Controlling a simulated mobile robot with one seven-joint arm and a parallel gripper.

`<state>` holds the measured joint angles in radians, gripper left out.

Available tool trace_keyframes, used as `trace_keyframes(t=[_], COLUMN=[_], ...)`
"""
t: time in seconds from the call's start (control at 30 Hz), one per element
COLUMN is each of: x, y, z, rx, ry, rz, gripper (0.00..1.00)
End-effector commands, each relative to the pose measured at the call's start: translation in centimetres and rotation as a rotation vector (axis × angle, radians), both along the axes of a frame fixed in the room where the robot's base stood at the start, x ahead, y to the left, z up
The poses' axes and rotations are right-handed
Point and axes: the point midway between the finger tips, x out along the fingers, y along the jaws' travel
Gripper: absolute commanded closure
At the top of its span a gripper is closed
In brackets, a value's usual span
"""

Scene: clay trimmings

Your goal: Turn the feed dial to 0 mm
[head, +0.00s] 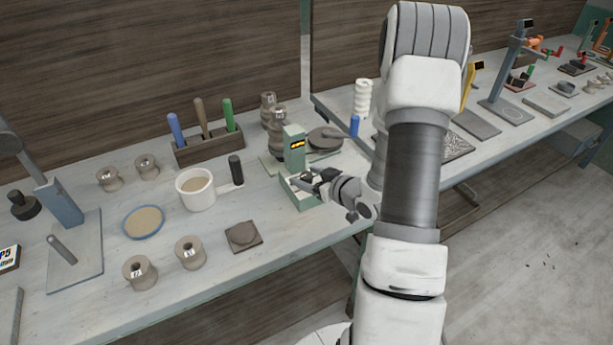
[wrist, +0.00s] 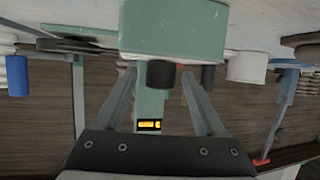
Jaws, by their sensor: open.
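The green machine (head: 294,152) stands on the bench with a small lit display (head: 297,143) on its column. The wrist view is upside down. It shows the display (wrist: 149,125) with orange figures too small to read. A round black dial (wrist: 157,76) sticks out from the green body (wrist: 172,28) toward me. My gripper (head: 312,182) is at the front of the machine. In the wrist view my gripper (wrist: 157,74) is open, with one finger on each side of the dial and gaps visible between. The dial's markings cannot be seen.
A white cup (head: 196,192) with a black handle stands left of the machine. A rack (head: 208,147) of coloured handles is behind it. A blue cylinder (head: 354,126) stands to the right. Several spools and a brown block (head: 243,236) lie at the front left.

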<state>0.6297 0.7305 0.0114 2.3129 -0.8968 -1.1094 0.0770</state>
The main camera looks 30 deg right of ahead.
Motion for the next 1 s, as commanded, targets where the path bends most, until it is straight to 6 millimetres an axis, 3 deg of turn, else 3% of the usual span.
trace_keyframes(t=[0.33,0.73,1.0], x=[0.46,0.43,0.47], y=[0.15,0.13,0.07], z=[-0.16,-0.17,-0.11], rx=[0.001,0.0,0.0], ry=[-0.001,0.0,-0.002], rz=[0.001,0.001,0.023], gripper=[0.28,0.98,1.0])
